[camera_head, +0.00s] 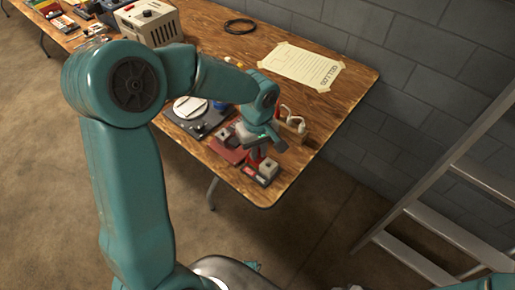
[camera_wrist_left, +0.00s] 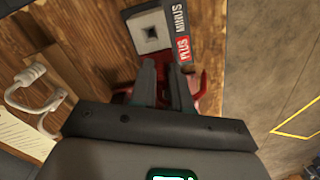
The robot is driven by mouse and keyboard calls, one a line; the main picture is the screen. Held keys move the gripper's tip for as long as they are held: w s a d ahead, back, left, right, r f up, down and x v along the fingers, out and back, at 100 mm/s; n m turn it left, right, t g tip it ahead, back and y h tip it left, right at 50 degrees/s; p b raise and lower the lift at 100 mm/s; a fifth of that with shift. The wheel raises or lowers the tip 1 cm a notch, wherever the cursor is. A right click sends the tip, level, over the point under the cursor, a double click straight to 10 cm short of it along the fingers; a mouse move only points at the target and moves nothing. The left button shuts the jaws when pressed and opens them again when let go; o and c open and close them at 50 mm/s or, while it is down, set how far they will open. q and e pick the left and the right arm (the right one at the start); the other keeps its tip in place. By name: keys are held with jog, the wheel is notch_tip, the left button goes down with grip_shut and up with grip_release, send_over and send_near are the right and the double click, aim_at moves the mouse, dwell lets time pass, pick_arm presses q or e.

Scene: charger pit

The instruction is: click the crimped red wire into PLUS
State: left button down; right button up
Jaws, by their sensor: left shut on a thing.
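My left gripper (camera_head: 258,150) is over the near right end of the wooden table, pointing down. In the left wrist view its two fingers (camera_wrist_left: 166,80) are close together, shut on the red wire (camera_wrist_left: 201,88), of which only parts show beside the fingers. The crimped end is hidden. The red PLUS label (camera_wrist_left: 183,49) is right at the fingertips, with the black MINUS label (camera_wrist_left: 178,16) beyond it. A grey block with a dark square centre (camera_wrist_left: 150,31) is beside the labels. I cannot tell whether the wire touches PLUS. My right gripper is not in view.
A paper sheet (camera_head: 302,67) lies taped behind, and white hooked pieces (camera_head: 291,119) stand right of the gripper. A dark tray with a white dish (camera_head: 190,106) is to the left. A beige box (camera_head: 148,22) stands farther back. A ladder (camera_head: 440,228) is at right.

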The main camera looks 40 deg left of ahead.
dwell(0.4)
pick_arm(q)
jog(key=c, duration=1)
grip_release()
jog(key=shift+r, duration=0.15)
jog(key=shift+r+p, duration=2.45)
jog(key=shift+r, duration=0.95)
jog(key=shift+s+f, duration=0.1)
jog(key=shift+s, duration=0.05)
